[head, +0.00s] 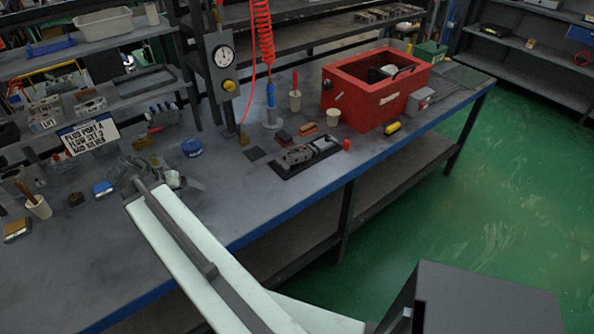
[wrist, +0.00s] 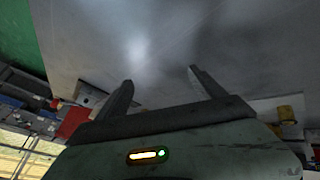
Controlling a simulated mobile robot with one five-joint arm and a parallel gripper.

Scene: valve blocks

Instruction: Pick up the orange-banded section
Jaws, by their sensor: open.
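I cannot make out an orange band on any valve section for certain. Grey valve blocks (head: 68,118) stand at the left of the bench, around a white sign (head: 89,133). Other small metal parts (head: 122,170) lie near the end of my arm, partly hidden by it. A small orange-topped block (head: 307,129) lies behind a dark fixture, too small to identify. My gripper (wrist: 160,85) is open and empty in the wrist view, its two fingers apart over a plain grey surface. In the head view the fingers are hard to make out among the parts.
A red bin (head: 375,93) stands at the bench's right. A dark fixture (head: 306,156) with a red knob lies mid-bench. Bare bench lies right of my arm.

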